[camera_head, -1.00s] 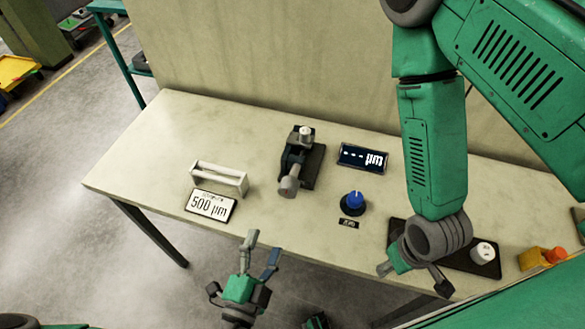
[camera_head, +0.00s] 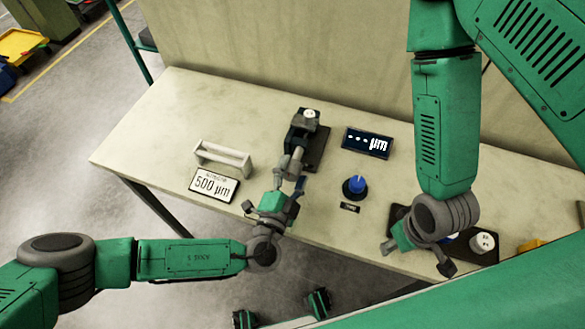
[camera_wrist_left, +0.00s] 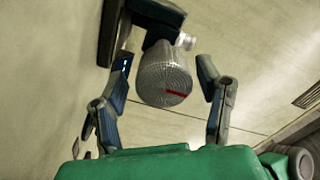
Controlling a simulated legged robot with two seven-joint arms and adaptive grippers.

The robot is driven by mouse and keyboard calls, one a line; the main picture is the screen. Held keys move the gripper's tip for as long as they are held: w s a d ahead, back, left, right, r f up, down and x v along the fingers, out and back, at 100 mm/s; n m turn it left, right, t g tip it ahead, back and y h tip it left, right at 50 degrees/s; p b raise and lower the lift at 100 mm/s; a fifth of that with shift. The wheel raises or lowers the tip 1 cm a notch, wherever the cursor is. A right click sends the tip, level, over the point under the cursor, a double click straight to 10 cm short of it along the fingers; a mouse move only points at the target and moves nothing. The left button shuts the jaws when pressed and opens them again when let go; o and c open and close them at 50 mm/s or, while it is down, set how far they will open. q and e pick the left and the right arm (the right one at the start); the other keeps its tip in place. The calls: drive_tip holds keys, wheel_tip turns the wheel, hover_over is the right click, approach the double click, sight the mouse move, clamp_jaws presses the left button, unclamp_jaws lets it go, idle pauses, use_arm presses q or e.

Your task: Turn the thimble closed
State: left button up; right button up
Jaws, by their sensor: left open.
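The micrometer (camera_head: 305,128) stands on the table on a dark base, its thimble (camera_head: 297,160) pointing toward me. In the left wrist view the thimble (camera_wrist_left: 160,85) is a grey knurled round end with a red mark at its lower right. My left gripper (camera_head: 289,180) is open at the thimble's near end. In the left wrist view its two fingers (camera_wrist_left: 165,72) stand on either side of the thimble, with a visible gap on each side. My right gripper (camera_head: 418,256) hangs over a dark mat at the right; its fingertips are not clear.
A white holder (camera_head: 222,157) and a card reading 500 µm (camera_head: 213,186) lie left of the micrometer. A display with dashes and µm (camera_head: 366,143) and a blue knob (camera_head: 355,186) are to its right. A white round piece (camera_head: 484,242) sits on the dark mat (camera_head: 488,258).

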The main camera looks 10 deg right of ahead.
use_arm(q)
drive_tip(key=shift+w+d, duration=0.15)
drive_tip(key=shift+w, duration=0.05)
use_arm(e)
drive_tip(key=shift+d+f, duration=0.1)
drive_tip(key=shift+d, duration=0.1)
use_arm(q)
drive_tip(key=shift+a, duration=0.45)
drive_tip(key=shift+c, duration=0.9)
use_arm(e)
drive_tip(key=shift+a, duration=0.3)
use_arm(q)
drive_tip(key=shift+a, duration=0.2)
drive_tip(key=c, duration=1)
use_arm(e)
drive_tip(key=shift+w+a, duration=0.1)
drive_tip(key=shift+a, duration=0.25)
drive_tip(key=shift+r, duration=0.2)
